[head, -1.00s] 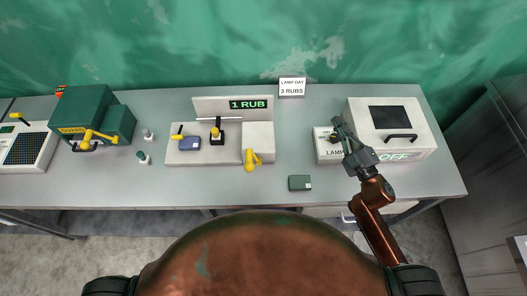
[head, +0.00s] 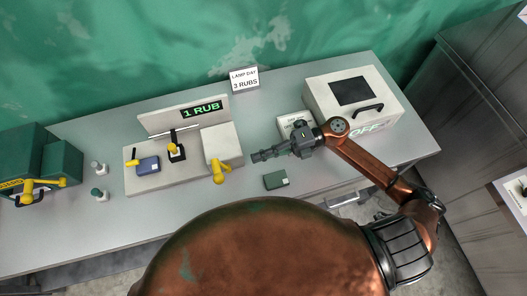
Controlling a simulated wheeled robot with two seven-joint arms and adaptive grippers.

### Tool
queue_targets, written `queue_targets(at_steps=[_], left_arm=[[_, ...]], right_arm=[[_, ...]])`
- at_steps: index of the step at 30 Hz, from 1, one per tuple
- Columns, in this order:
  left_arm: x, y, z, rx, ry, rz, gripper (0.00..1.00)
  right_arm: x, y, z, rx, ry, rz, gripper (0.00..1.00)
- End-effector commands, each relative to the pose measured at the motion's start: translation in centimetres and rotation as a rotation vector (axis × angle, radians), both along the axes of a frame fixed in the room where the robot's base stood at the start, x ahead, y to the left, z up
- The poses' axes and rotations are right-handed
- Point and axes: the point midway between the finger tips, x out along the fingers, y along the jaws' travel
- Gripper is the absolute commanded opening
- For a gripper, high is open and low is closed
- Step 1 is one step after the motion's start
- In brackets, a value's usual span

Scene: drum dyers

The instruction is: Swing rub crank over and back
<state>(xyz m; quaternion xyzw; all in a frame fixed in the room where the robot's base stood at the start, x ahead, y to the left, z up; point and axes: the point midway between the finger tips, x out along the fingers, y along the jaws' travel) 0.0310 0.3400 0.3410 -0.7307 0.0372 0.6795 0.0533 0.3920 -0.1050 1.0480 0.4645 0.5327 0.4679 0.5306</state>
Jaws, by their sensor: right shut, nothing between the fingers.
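The rub machine (head: 150,182) stands left of the middle of the bench, with a display (head: 201,110) that reads "1 RUB". Its yellow crank (head: 218,172) hangs at the front of the pale box on its right side. A blue block (head: 148,164) lies on its bed beside a black upright with a yellow knob (head: 174,148). My right gripper (head: 256,156) is shut and empty, pointing left over the bench, to the right of the crank and apart from it. My left gripper is out of view.
A sign (head: 244,79) reads "LAMP DAY 3 RUBS". A white lamp box (head: 352,97) marked "OFF" stands at the right, with a small labelled box (head: 295,124) partly behind my right gripper. A green block (head: 276,180) lies near the front edge. Two small bottles (head: 99,195) and a green guarded machine (head: 40,160) stand left.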

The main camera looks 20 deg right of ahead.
Motion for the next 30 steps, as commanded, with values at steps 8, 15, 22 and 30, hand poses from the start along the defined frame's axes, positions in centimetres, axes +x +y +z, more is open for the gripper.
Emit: queue_targets(at_steps=[8,15,22,30], left_arm=[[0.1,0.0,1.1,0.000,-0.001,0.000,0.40],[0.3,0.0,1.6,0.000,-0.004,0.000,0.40],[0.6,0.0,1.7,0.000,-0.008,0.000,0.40],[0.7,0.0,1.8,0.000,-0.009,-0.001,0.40]], right_arm=[[0.0,5.7,-0.4,0.005,0.000,-0.001,0.00],[0.0,8.7,-1.0,0.003,0.001,-0.005,0.00],[0.0,9.4,-1.2,0.002,0.001,-0.006,0.00],[0.0,9.4,-1.2,0.000,0.001,-0.006,0.00]])
